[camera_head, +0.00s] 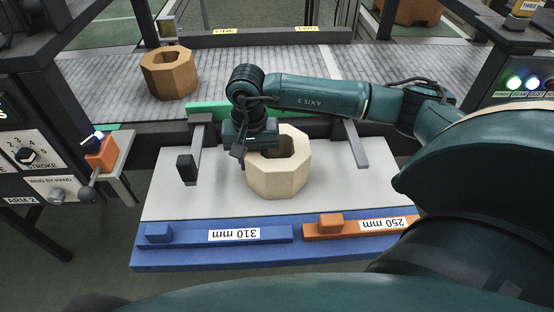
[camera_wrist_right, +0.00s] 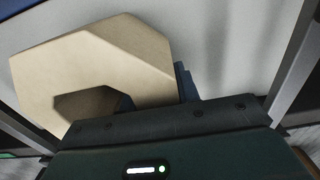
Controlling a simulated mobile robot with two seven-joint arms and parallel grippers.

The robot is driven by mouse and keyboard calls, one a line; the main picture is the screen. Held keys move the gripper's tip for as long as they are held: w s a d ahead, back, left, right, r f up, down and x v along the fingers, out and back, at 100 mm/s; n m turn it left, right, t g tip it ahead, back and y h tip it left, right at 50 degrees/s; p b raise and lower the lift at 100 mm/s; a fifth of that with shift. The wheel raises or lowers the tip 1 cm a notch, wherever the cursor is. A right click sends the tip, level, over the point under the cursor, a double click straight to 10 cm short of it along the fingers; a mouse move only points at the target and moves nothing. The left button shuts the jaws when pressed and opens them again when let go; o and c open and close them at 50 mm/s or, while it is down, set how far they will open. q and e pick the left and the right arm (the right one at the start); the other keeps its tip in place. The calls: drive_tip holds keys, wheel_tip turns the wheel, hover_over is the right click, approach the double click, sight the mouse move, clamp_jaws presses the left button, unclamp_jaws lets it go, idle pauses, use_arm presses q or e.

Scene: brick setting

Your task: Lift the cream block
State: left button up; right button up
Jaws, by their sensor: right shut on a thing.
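The cream block (camera_head: 278,175) is an octagonal ring with a hole through it, over the white table top (camera_head: 190,205) in the head view. My right gripper (camera_head: 248,150) reaches in from the right and is shut on the block's left wall. The fingers are largely hidden by the gripper body and the block. In the right wrist view the cream block (camera_wrist_right: 110,55) fills the upper left, with one dark fingertip (camera_wrist_right: 186,84) against its side. Whether the block's underside touches the table cannot be told. My left gripper is not in view.
A brown octagonal block (camera_head: 168,75) stands on the grey conveyor (camera_head: 230,75) behind. A blue bar (camera_head: 215,235) marked 310 mm and an orange bar (camera_head: 350,230) marked 250 mm lie along the front edge. Grey brackets (camera_head: 193,150) flank the block. A control panel (camera_head: 30,160) is at left.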

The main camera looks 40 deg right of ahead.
clamp_jaws()
drive_tip(key=shift+w+r, duration=0.1)
drive_tip(key=shift+r, duration=0.05)
idle(0.4)
